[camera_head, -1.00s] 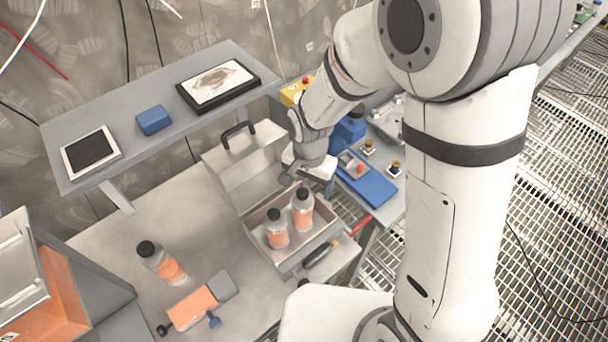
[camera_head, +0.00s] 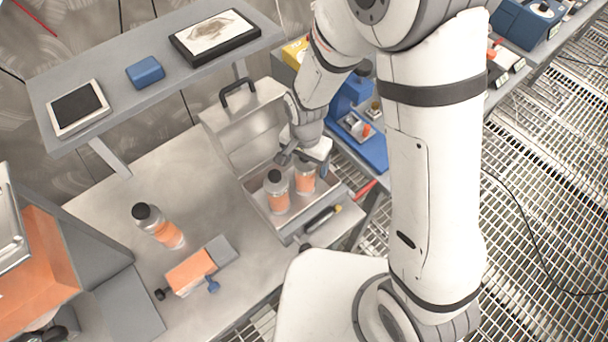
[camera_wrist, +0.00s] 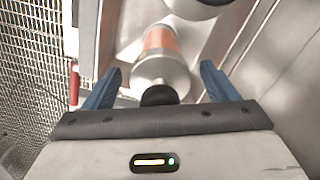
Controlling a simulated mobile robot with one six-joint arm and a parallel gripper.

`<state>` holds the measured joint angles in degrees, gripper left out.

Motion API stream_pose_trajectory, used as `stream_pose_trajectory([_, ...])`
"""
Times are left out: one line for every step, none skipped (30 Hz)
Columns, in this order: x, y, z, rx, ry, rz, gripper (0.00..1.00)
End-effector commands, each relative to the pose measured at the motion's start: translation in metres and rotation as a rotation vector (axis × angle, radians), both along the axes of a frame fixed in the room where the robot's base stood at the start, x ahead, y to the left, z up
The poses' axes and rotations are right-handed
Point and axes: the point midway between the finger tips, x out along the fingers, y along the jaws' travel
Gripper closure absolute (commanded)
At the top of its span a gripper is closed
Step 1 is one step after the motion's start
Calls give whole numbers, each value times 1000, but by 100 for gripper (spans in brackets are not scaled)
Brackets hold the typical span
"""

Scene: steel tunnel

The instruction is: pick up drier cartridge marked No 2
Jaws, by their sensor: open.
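Three clear cartridges with dark caps and orange bands are in the head view; no number is readable on any. Two are upright in the open metal case (camera_head: 283,238): a left one (camera_head: 278,200) and a right one (camera_head: 305,182). The third cartridge (camera_head: 160,229) is on the bench to the left. My gripper (camera_head: 302,159) is over the right cartridge in the case and hides its top. In the wrist view, one cartridge (camera_wrist: 160,66) with a dark cap lies between the spread blue fingers of my gripper (camera_wrist: 162,74), with a gap on both sides.
The case lid (camera_head: 243,120) stands raised behind. An orange-and-grey clamp-like item (camera_head: 192,271) lies on the bench. A shelf (camera_head: 115,98) overhangs the bench. Bench between case and third cartridge is clear.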

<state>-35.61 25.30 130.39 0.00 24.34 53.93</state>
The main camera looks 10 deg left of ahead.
Motion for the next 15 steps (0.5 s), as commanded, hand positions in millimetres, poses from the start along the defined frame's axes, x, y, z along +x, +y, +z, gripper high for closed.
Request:
stream_pose_trajectory([0, 0, 1, 0, 0, 0, 20])
stream_pose_trajectory([0, 0, 1, 0, 0, 1, 21])
stream_pose_trajectory([0, 0, 1, 0, 0, 1, 24])
stream_pose_trajectory([0, 0, 1, 0, 0, 1, 27])
stream_pose_trajectory([0, 0, 1, 0, 0, 1, 29])
stream_pose_trajectory([0, 0, 1, 0, 0, 1, 32])
stream_pose_trajectory([0, 0, 1, 0, 0, 1, 35])
stream_pose_trajectory([0, 0, 1, 0, 0, 1, 37])
stream_pose_trajectory([0, 0, 1, 0, 0, 1, 40])
stream_pose_trajectory([0, 0, 1, 0, 0, 1, 43])
stream_pose_trajectory([0, 1, 1, 0, 0, 1, 45])
stream_pose_trajectory([0, 1, 1, 0, 0, 1, 49])
stream_pose_trajectory([0, 1, 1, 0, 0, 2, 51])
stream_pose_trajectory([0, 1, 1, 0, 0, 2, 54])
stream_pose_trajectory([0, 1, 1, 0, 0, 2, 57])
